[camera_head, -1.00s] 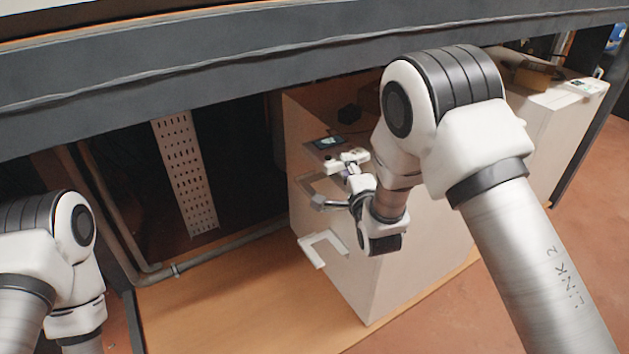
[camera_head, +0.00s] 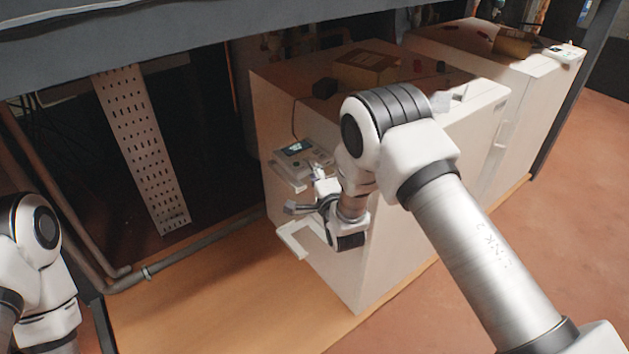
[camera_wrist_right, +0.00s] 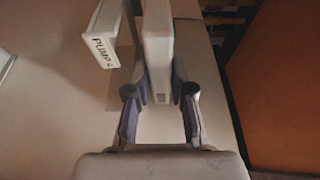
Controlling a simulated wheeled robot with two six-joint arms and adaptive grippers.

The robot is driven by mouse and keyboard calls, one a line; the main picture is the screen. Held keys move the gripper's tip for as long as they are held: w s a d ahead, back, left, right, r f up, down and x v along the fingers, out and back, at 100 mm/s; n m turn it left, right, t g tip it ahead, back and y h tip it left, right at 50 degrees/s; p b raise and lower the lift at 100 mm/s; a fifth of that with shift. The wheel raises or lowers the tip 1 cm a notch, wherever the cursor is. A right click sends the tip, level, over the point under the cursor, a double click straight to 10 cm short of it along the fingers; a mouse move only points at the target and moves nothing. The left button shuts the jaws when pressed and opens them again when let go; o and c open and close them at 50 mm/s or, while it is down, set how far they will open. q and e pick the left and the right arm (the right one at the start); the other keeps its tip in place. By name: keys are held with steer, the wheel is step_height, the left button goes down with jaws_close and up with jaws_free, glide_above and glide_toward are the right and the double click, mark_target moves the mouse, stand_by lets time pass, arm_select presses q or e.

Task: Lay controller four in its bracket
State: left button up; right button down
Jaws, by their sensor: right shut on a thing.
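The controller (camera_head: 305,160), a pale flat unit with a small lit screen, is held by my right gripper (camera_head: 317,178) at the left face of the near white cabinet. It is seen edge-on between the fingers in the right wrist view (camera_wrist_right: 158,50). A pale bracket (camera_head: 288,184) shows just below the controller in the head view; I cannot tell whether they touch. A white part labelled PUMP 4 (camera_wrist_right: 104,42) is beside the controller in the wrist view, with a visible gap. My left gripper is out of view; only its arm shows at the left edge.
A second, empty U-shaped bracket (camera_head: 292,241) sticks out lower on the same cabinet (camera_head: 385,240). A brown box (camera_head: 366,69) and a black item (camera_head: 325,88) are on top. A perforated strip (camera_head: 140,150) and a pipe (camera_head: 200,245) are at left.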

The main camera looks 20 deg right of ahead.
step_height(320, 180, down, 2)
steer(key=shift+f, duration=0.2)
steer(key=shift+f, duration=0.15)
steer(key=c, duration=1)
jaws_free()
